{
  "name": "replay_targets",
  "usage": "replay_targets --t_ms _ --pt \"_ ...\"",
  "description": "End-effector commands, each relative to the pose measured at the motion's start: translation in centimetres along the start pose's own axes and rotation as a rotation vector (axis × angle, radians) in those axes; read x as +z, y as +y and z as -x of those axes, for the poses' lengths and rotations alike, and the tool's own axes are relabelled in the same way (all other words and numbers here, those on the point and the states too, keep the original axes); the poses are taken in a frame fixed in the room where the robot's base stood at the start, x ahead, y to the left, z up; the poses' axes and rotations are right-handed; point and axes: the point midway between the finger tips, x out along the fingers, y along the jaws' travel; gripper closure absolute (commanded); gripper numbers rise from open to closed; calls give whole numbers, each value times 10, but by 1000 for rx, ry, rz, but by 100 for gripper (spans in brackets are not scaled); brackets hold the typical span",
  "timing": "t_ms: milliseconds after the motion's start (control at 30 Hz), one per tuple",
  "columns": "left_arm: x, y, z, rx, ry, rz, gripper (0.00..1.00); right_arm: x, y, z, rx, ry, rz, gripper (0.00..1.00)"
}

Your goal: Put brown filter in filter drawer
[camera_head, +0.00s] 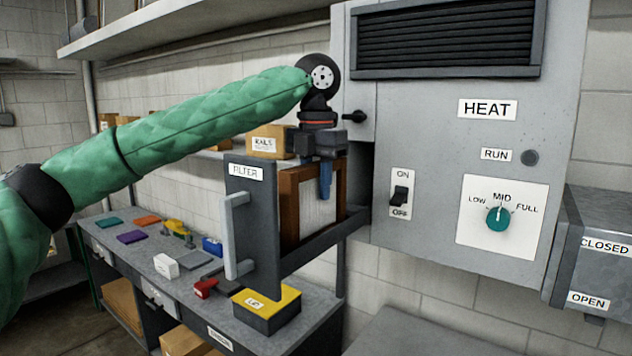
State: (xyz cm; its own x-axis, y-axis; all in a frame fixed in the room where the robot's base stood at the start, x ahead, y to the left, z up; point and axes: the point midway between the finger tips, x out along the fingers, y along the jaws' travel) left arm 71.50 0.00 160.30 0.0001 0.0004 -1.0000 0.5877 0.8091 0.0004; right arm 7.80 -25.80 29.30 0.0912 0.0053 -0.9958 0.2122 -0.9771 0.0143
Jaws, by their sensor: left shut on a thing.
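The brown filter (291,205), a brown frame around a pale panel, stands upright in the filter drawer (253,190). The drawer is pulled out from the grey heater cabinet (430,130); its front carries a FILTER label and a pale handle (233,235). My left gripper (325,182) points down over the drawer and is shut on the top of the filter. The filter's lower edge is partly hidden by the drawer's side rail, so I cannot tell whether it touches the bottom. My right gripper is not in view.
The cabinet has an ON/OFF switch (400,196) and a teal knob (498,219). A workbench (130,235) behind holds coloured pads, a red tool (205,287) and a yellow-topped box (267,306). A grey box (605,240) stands at the right. A shelf (190,35) hangs above.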

Motion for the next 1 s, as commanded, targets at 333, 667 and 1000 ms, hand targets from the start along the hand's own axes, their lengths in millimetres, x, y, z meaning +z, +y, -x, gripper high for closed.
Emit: replay_targets --t_ms 333,667,1000 --pt "0 0 -2 0 1 0 51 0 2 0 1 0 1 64" --pt "1 -1 11 0 -3 0 51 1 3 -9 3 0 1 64" --pt "0 0 70 2 -1 0 51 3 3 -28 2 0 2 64"
